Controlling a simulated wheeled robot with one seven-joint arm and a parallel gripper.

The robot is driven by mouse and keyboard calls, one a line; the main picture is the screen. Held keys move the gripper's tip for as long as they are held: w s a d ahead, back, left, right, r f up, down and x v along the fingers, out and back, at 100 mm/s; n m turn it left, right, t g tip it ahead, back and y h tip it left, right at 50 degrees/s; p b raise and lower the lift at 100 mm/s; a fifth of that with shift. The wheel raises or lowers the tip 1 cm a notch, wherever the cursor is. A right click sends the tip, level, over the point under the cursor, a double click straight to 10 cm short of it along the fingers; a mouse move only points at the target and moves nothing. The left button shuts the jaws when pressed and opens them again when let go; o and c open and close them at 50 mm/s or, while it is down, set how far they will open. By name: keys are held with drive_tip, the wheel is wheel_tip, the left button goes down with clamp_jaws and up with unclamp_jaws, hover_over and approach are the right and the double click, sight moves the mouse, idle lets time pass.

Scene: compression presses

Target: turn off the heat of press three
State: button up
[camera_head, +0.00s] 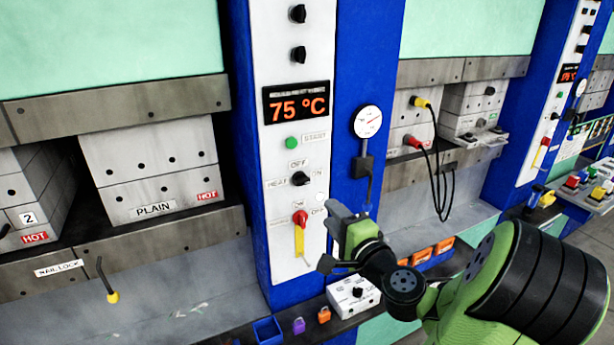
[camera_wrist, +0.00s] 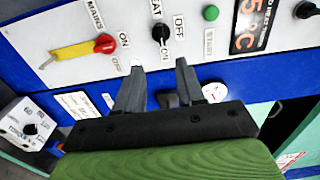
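The black heat knob (camera_head: 300,178) is on a white control panel (camera_head: 282,225), with "HEAT" at its left and "OFF" above it. I cannot tell where it points. The panel display (camera_head: 296,103) reads 75 °C. No press number shows on this panel. My gripper (camera_head: 333,237) is in front of the panel's lower right, apart from it. In the wrist view my gripper (camera_wrist: 158,66) is open and empty, its fingertips towards the heat knob (camera_wrist: 160,34) with a gap between.
A red mains switch with a yellow handle (camera_head: 300,232) is just below the heat knob, and a green start button (camera_head: 291,143) above. A round gauge (camera_head: 368,122) is on the blue column at right. A white box with a black knob (camera_head: 353,294) stands on the ledge below.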

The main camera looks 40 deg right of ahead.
sight(304, 184)
drive_tip(key=p+x, duration=0.4)
drive_tip(key=x, duration=0.9)
drive_tip(key=shift+r+p, duration=0.1)
drive_tip(key=shift+p, duration=0.25)
drive_tip(key=shift+c, duration=0.4)
clamp_jaws()
